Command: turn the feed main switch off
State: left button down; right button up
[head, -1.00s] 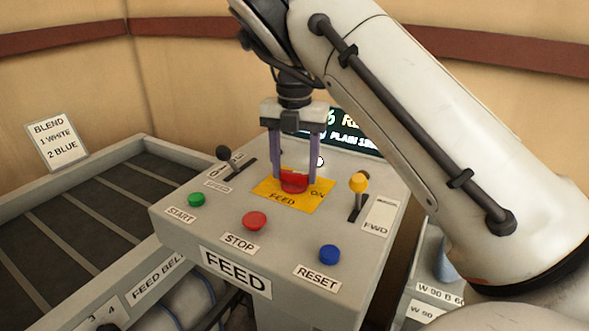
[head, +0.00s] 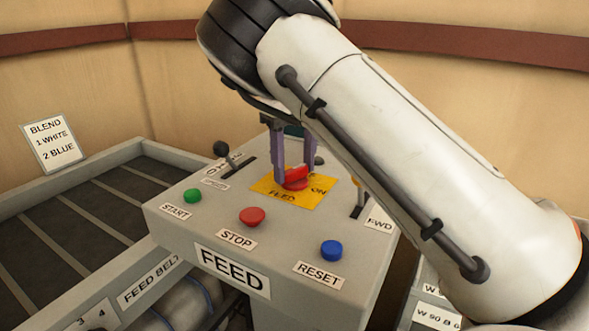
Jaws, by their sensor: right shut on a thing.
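The feed main switch is a red rotary knob (head: 296,183) on a yellow plate (head: 268,186) marked FEED and ON, on top of the grey FEED console (head: 190,224). The bar of the knob slants, its right end up toward the back right. My right gripper (head: 295,173) points down over it, its purple fingers on either side of the bar, shut on it. The forearm hides the gripper's upper part and some of the console's right side. My left gripper is not in view.
A green START button (head: 192,195), a red STOP button (head: 252,216) and a blue RESET button (head: 331,250) stand near the knob. A black-knobbed lever (head: 221,149) is at the left. A yellow-knobbed lever at the right is mostly hidden.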

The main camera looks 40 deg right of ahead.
aim_at(294, 168)
jog(key=shift+r+n+b, duration=0.1)
jog(key=shift+n+b, duration=0.8)
jog(key=shift+n, duration=1.3)
jog(key=o, duration=1)
jog(key=shift+o, duration=0.2)
notch_tip(294, 168, up, 10)
jog(key=shift+r+p, duration=0.15)
jog(key=shift+p, duration=0.15)
